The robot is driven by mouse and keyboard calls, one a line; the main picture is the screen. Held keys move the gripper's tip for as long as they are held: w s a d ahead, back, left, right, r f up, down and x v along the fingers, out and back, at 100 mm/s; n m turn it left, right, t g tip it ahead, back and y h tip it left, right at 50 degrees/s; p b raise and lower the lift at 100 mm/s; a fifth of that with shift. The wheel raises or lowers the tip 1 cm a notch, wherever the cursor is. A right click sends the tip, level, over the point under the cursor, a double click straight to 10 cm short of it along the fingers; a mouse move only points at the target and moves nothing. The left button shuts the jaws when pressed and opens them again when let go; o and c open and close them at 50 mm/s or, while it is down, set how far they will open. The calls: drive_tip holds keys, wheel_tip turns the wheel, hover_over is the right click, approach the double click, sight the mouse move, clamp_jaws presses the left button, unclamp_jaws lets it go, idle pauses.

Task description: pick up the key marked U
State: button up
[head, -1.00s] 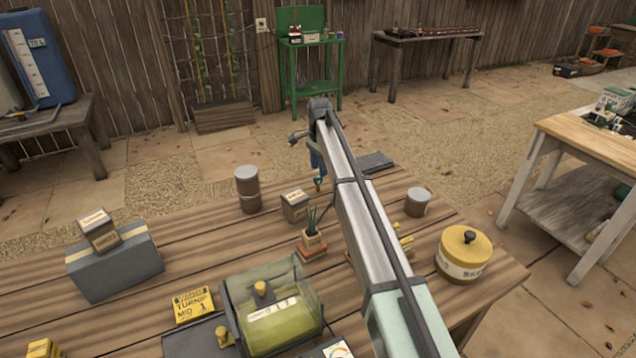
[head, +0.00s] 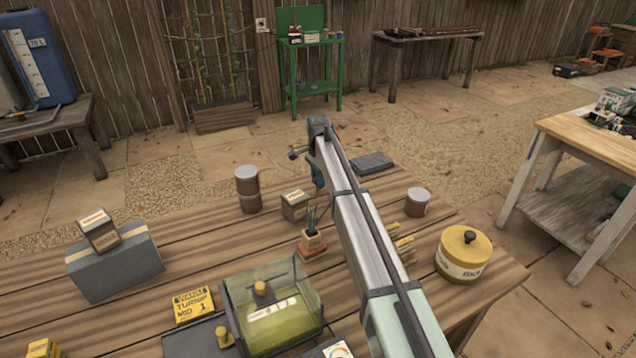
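I cannot make out a key marked U; no letter U is readable. Small yellow pieces (head: 404,246) lie on the wooden table (head: 180,248) just right of my arm, partly covered by it, and I cannot tell what they are. My arm reaches away over the table. My gripper (head: 318,182) hangs at its far end, above the back of the table and mostly hidden by the arm. Its fingers are too small and covered to read, and I see nothing held.
Near my arm stand a plant pot (head: 312,240), a small box (head: 294,205), a brown canister (head: 248,190), a grey-lidded tin (head: 418,202) and a yellow-lidded tub (head: 464,254). A clear-covered bin (head: 272,308) is in front. A dark slab (head: 373,162) lies behind.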

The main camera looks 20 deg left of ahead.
clamp_jaws()
drive_tip(key=shift+r, duration=0.1)
